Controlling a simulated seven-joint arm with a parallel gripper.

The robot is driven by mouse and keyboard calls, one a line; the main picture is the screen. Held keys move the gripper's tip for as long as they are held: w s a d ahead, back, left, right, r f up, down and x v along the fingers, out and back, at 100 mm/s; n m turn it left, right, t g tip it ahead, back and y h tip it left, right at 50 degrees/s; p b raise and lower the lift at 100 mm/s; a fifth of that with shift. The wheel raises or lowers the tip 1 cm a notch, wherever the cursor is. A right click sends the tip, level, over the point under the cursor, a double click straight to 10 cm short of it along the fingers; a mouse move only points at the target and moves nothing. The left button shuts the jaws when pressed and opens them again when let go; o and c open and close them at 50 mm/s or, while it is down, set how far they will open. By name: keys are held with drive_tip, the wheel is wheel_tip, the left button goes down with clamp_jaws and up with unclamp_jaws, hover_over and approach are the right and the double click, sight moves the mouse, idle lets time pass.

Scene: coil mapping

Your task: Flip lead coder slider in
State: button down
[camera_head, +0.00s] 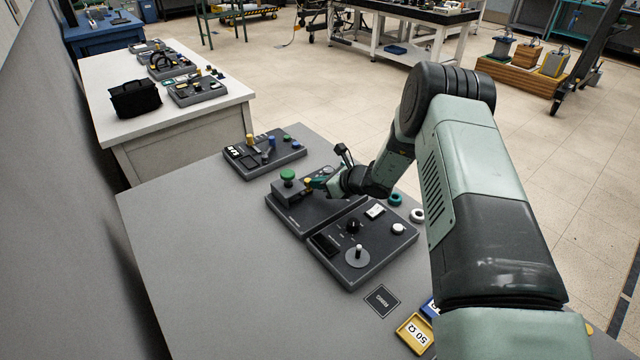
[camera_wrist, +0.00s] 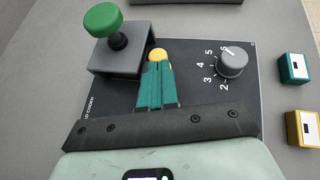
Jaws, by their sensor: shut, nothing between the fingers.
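The lead coder (camera_head: 318,212) is a dark grey panel on the table; the label "D CODER" shows along its left edge in the wrist view (camera_wrist: 105,100). A grey block (camera_wrist: 128,65) on it carries a green knob (camera_wrist: 103,20) on a black stem, seen also in the head view (camera_head: 288,175). A yellow round knob (camera_wrist: 158,54), likely the slider's, sits beside the block. My gripper (camera_wrist: 158,68) has its teal fingers together and empty, with the tips right at the yellow knob. They seem to touch it, but I cannot be sure. The fingers partly cover the knob and the panel below it.
A numbered dial (camera_wrist: 232,62) is right of my fingers. Teal (camera_wrist: 294,68) and yellow (camera_wrist: 303,128) blocks stand beyond the panel. A second panel (camera_head: 360,245) adjoins the lead coder, and a third (camera_head: 264,153) lies behind. The table's left part (camera_head: 200,240) is clear.

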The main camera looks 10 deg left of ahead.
drive_tip(key=shift+d, duration=0.3)
drive_tip(key=s+d, duration=0.1)
drive_tip(key=d, duration=0.2)
drive_tip(key=shift+s, duration=0.35)
drive_tip(key=v, duration=1)
drive_tip(key=shift+s, duration=0.15)
drive_tip(key=shift+a, duration=0.1)
drive_tip(key=s+a+r+n+g+h, duration=0.1)
drive_tip(key=s+r+n, duration=0.3)
drive_tip(key=r, duration=0.4)
drive_tip(key=s+r+n+g, duration=0.2)
drive_tip(key=s+r+n, duration=0.3)
drive_tip(key=r, duration=0.2)
drive_tip(key=s+a+r+n+g+h, duration=0.1)
drive_tip(key=s+r+n, duration=0.3)
drive_tip(key=r, duration=0.4)
drive_tip(key=s+d+r+n+t+h, duration=0.1)
drive_tip(key=s+d+r+n+h, duration=0.3)
drive_tip(key=s, duration=0.7)
drive_tip(key=s+d+r+n+t+h, duration=0.2)
drive_tip(key=s+d+r+n+h, duration=0.2)
drive_tip(key=s, duration=0.7)
wheel_tip(320, 180, up, 3)
drive_tip(key=d+n, duration=0.2)
drive_tip(key=n, duration=0.1)
drive_tip(key=shift+d+t, duration=0.3)
